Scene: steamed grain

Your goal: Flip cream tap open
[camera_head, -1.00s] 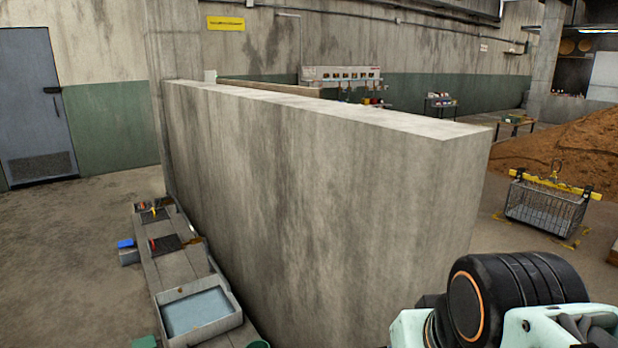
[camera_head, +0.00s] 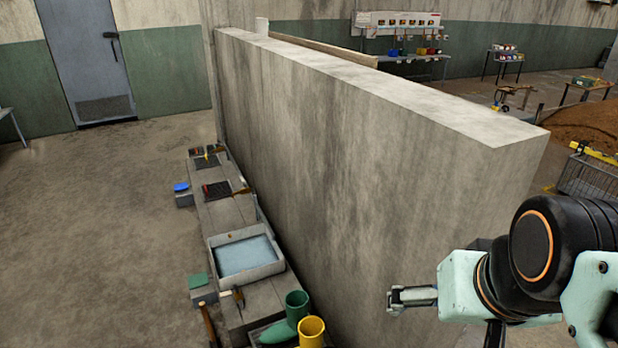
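I cannot make out a cream tap in the head view. A white panel (camera_head: 400,19) with small dark fittings and coloured items below it stands at the far wall, too small to tell whether taps are on it. My gripper (camera_head: 392,300) is at the lower right, in front of the near concrete wall and far from that panel. It looks empty, but its fingers are too small to tell their opening.
A long concrete wall (camera_head: 350,130) stands between me and the far panel. Along its left foot run low blocks with a water basin (camera_head: 245,255), a green boot (camera_head: 296,303) and a yellow boot (camera_head: 312,330). The floor (camera_head: 100,220) to the left is clear. A wire basket (camera_head: 592,178) stands at the right.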

